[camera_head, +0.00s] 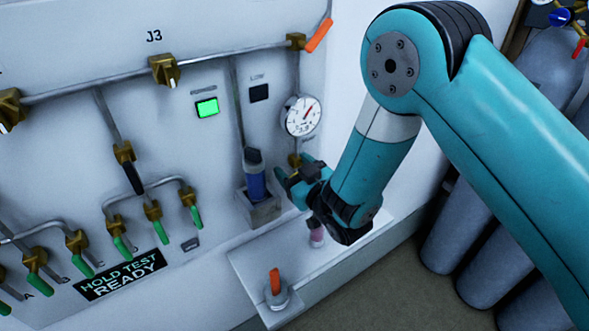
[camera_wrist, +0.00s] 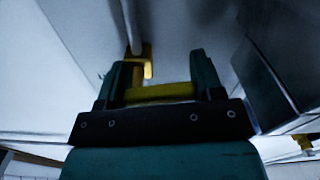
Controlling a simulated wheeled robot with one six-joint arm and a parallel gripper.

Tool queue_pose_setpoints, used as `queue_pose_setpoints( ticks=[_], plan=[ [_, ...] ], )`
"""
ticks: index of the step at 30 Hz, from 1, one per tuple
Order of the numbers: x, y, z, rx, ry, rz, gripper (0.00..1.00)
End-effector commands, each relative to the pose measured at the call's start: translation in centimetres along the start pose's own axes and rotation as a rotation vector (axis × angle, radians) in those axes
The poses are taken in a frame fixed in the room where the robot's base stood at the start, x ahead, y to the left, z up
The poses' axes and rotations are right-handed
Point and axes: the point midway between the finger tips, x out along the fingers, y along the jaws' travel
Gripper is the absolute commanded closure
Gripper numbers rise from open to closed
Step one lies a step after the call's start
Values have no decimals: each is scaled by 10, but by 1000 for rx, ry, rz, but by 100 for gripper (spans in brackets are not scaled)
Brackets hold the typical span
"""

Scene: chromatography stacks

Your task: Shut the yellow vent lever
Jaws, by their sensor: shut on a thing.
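The yellow vent lever (camera_wrist: 160,92) lies crosswise between the two fingers of my gripper (camera_wrist: 162,85) in the wrist view. The fingers are shut on it. A brass valve body (camera_wrist: 147,62) on a thin pipe is just beyond it. In the head view my gripper (camera_head: 290,184) is at the panel, below the round gauge, and a brass fitting (camera_head: 294,160) shows just above it. The lever is hidden behind my gripper there.
A blue-grey cylinder (camera_head: 254,178) stands in a bracket close left of my gripper. Below is a shelf (camera_head: 250,268) with an orange-topped item (camera_head: 275,284) and a small pinkish vial (camera_head: 317,237). An orange lever (camera_head: 319,36) is at the upper right. Grey gas cylinders (camera_head: 475,235) stand at right.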

Motion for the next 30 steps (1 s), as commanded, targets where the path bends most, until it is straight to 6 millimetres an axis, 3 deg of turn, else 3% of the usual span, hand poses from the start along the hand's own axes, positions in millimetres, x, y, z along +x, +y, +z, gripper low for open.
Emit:
queue_pose_setpoints(
  ticks=[10, 26, 27, 30],
  plan=[
    [0, 1, -5, 150, 4, 0, 63],
    [1, 2, -5, 179, 6, 0, 63],
    [1, 2, -5, 179, 6, 0, 30],
    [0, 2, -5, 178, 4, 0, 14]
  ],
)
